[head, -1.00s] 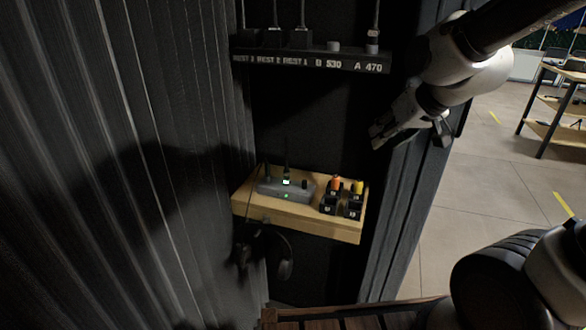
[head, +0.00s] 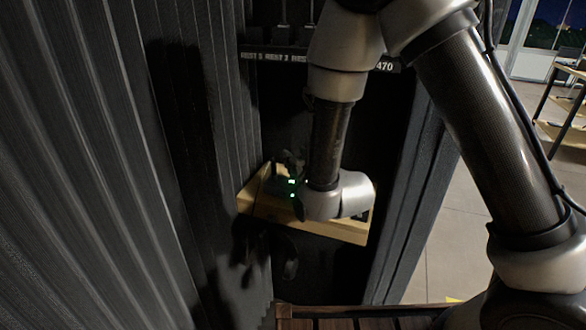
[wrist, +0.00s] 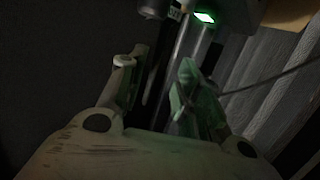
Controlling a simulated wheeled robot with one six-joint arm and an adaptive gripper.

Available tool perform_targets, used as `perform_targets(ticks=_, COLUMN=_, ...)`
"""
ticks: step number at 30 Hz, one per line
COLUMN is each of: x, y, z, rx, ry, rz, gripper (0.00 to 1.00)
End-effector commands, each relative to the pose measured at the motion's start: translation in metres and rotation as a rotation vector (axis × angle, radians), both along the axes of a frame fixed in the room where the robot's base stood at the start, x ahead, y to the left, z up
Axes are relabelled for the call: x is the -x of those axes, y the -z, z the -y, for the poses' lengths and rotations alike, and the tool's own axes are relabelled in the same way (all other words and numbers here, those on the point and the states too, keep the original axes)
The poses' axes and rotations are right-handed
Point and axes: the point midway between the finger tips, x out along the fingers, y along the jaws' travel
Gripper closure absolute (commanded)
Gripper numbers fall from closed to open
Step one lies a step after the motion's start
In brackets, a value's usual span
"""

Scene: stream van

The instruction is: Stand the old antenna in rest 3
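My gripper (wrist: 158,88) is low over the wooden shelf at the grey receiver box, whose green lights (head: 292,188) show in the head view. Its two fingers are apart in the wrist view. A dark upright rod, perhaps the old antenna, shows between or just beyond the fingertips; I cannot tell whether they touch it. A lit green display (wrist: 204,17) is just beyond. My arm and gripper hide most of the receiver in the head view. Rest 3 is on the upper black rack (head: 251,55), at the left end by its label; I cannot tell whether it is empty.
Thin antennas (head: 282,14) stand in the rack to the right of rest 3. The wooden shelf (head: 335,230) holds the receiver; my arm covers its right part. A ribbed dark wall (head: 110,180) is close on the left. A headset (head: 288,262) hangs below the shelf.

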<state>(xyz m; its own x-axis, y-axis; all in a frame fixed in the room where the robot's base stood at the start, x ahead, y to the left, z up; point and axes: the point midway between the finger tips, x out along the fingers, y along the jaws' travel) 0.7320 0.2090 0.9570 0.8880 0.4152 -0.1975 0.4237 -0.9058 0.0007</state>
Motion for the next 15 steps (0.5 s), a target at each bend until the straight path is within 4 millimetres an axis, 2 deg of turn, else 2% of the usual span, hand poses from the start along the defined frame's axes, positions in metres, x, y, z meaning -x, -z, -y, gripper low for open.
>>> perform_targets(ticks=7, x=-0.035, y=0.011, z=-0.009, rx=-0.001, ry=0.001, rz=0.0, gripper=0.66)
perform_targets(ticks=15, x=-0.042, y=0.013, z=-0.013, rx=0.0, ry=0.0, rz=-0.001, gripper=0.66)
